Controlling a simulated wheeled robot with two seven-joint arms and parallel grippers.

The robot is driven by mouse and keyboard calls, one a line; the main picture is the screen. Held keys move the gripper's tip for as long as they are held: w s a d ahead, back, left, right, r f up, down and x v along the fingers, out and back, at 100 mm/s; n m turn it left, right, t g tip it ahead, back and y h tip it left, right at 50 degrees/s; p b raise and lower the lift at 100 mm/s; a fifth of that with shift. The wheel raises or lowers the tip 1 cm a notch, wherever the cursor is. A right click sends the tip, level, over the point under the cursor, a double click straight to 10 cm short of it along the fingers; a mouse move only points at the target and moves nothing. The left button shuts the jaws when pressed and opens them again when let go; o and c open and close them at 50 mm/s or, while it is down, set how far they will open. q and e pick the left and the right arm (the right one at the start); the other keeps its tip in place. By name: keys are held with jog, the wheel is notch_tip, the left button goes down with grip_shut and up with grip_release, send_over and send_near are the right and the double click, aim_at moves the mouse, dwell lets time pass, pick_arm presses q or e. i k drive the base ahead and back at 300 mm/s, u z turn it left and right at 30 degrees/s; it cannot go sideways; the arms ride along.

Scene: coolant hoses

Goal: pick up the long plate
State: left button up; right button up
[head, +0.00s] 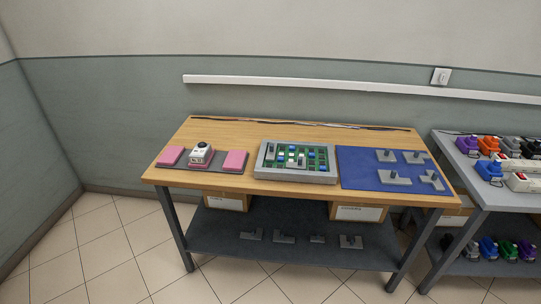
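Several grey plates with upright knobs lie on a blue mat (353,166) at the right of the wooden table (215,131). A straight, long-looking plate (401,181) lies at the mat's front. Another straight plate (380,158) lies behind it. A further plate (420,160) is at the back right, and a branched-looking one (438,184) is at the front right. They are too small for me to be sure which is longest. Neither of my grippers shows in the head view.
A grey tray (295,176) with green, blue and white parts stands mid-table. Left of it, a dark mat (215,163) holds pink pads and a white device (198,158). More grey pieces lie on the lower shelf (290,252). Another table (470,184) stands close on the right.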

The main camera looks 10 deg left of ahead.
aim_at(272, 148)
jog(key=u, duration=0.95)
jog(key=i, duration=1.1)
jog(key=z, duration=0.45)
